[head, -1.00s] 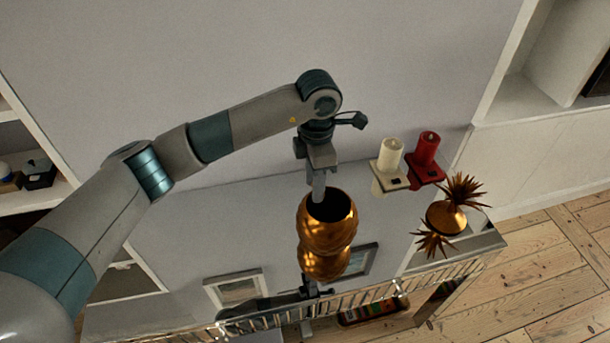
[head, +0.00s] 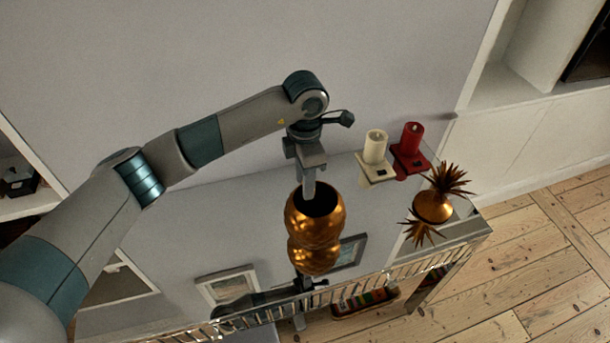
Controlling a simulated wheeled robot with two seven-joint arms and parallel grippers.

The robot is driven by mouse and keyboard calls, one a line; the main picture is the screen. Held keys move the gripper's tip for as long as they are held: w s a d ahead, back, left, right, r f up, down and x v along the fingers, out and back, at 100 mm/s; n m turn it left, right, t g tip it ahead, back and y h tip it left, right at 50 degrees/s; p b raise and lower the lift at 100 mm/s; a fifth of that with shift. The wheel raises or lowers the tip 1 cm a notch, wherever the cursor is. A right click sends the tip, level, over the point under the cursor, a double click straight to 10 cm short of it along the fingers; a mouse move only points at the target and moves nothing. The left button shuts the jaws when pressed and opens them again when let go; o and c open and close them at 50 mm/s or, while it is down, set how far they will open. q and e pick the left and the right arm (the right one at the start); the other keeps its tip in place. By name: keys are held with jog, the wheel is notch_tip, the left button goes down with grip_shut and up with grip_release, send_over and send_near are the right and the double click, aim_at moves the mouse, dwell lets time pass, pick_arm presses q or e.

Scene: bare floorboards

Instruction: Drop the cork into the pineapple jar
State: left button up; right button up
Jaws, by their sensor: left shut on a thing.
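The pineapple jar (head: 322,217) is a round, dimpled golden jar with a dark open mouth, standing on a mirror-topped console (head: 385,217). Its reflection shows just below it. My left gripper (head: 309,193) points down, with its fingertips at the far left part of the mouth. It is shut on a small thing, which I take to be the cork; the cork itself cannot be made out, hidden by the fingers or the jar. How deep the fingertips reach is unclear. My right gripper is not in view.
A cream candle (head: 375,147) and a red candle (head: 411,140) stand on holders right of the jar. A golden, leafy pineapple top (head: 433,207) lies farther right, mirrored below. A wall rises behind. Bare floorboards (head: 530,262) lie at right.

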pick_arm(q)
jog(key=shift+f+b, duration=0.3)
jog(key=shift+f, duration=1.65)
jog(key=o, duration=1.1)
jog(key=shift+r+b, duration=0.3)
jog(key=shift+r, duration=0.15)
jog(key=shift+r+b, duration=2.95)
jog(key=shift+r, duration=5.35)
jog(key=shift+f, duration=0.1)
